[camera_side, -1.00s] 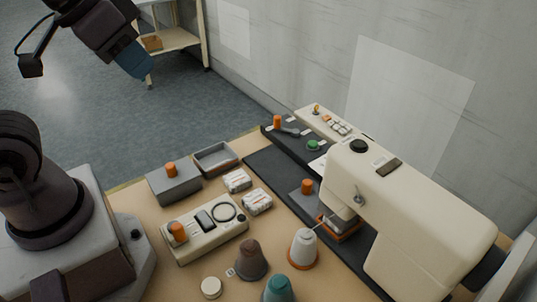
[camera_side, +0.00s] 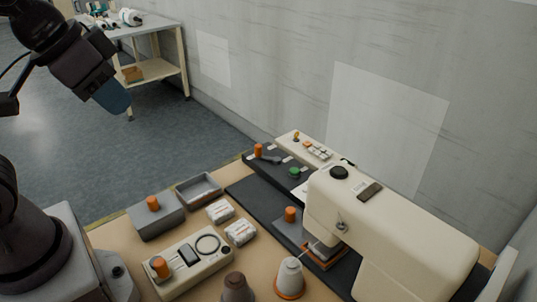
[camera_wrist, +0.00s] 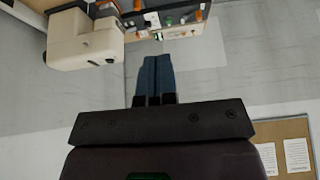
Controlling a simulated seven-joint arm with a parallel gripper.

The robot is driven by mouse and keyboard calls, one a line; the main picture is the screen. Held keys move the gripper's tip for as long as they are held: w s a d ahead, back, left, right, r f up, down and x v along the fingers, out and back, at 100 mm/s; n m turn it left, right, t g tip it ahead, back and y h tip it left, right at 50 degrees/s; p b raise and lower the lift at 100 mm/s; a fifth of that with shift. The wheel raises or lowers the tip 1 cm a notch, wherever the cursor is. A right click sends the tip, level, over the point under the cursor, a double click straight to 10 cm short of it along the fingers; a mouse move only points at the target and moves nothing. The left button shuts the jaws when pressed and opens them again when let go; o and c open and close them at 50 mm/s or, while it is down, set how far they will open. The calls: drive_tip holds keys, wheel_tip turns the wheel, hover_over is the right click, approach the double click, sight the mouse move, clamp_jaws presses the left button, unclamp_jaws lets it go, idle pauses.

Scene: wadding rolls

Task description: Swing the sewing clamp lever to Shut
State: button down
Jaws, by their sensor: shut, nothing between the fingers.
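The lever (camera_side: 269,158) is a dark arm with an orange knob (camera_side: 258,150) at its left end. It lies on the black panel at the far end of the sewing machine (camera_side: 400,225), with small white labels near it that are too small to read. A green button (camera_side: 294,172) sits to its right. My gripper (camera_side: 118,105) is high at the upper left in the side view, well apart from the lever. Its blue fingers (camera_wrist: 158,78) are together and empty in the wrist view. The machine (camera_wrist: 85,42) shows upside down there, at the upper left.
A cream control strip (camera_side: 312,147) with a small toggle stands behind the black panel. Nearer are a grey tray (camera_side: 210,191), a grey box with an orange knob (camera_side: 153,204), white packs (camera_side: 240,232), a cream box (camera_side: 188,280) and thread cones (camera_side: 290,278). The air between gripper and panel looks clear.

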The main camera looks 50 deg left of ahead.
drive_tip(key=c, duration=1.3)
unclamp_jaws()
drive_tip(key=shift+w+f, duration=0.1)
drive_tip(key=shift+f, duration=0.15)
drive_tip(key=o, duration=0.3)
drive_tip(key=shift+w+a+f+n+g, duration=0.15)
drive_tip(key=shift+w+a+f+g, duration=0.1)
drive_tip(key=shift+w+f+g, duration=0.25)
drive_tip(key=shift+w+a+f+n+g, duration=0.15)
drive_tip(key=shift+w+a+f+g, duration=0.2)
drive_tip(key=shift+f, duration=0.25)
drive_tip(key=n+h, duration=0.2)
drive_tip(key=n, duration=2.7)
approach(257, 145)
drive_tip(key=x, duration=1)
drive_tip(key=shift+d+f, duration=0.2)
drive_tip(key=shift+f, duration=0.05)
